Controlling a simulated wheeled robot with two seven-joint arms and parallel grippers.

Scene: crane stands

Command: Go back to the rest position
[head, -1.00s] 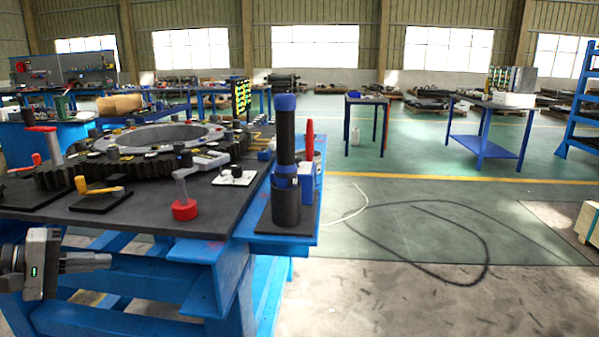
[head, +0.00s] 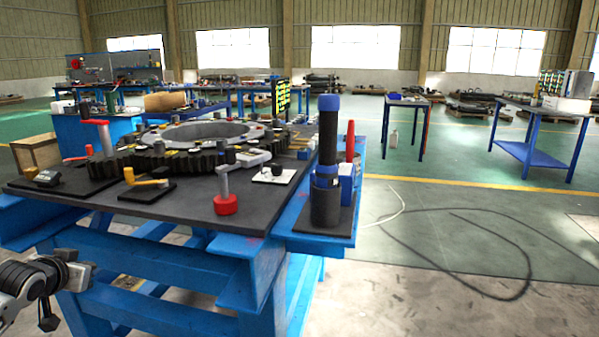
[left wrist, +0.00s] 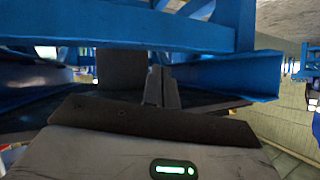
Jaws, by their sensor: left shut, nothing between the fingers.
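My left arm (head: 40,280) shows at the lower left of the head view, in front of the blue workbench and below its top. In the left wrist view my left gripper (left wrist: 161,86) has its dark fingers close together, with nothing between them. Blue frame beams (left wrist: 120,28) fill the upper part of that view, close beyond the fingers; I cannot tell whether there is any contact. My right gripper is in neither view.
The workbench (head: 205,262) carries a large dark gear ring (head: 150,160), a red-based crank (head: 225,204) and a black-and-blue cylinder tool (head: 327,150) at its right edge. A cable (head: 480,245) lies on the floor to the right, where there is open room.

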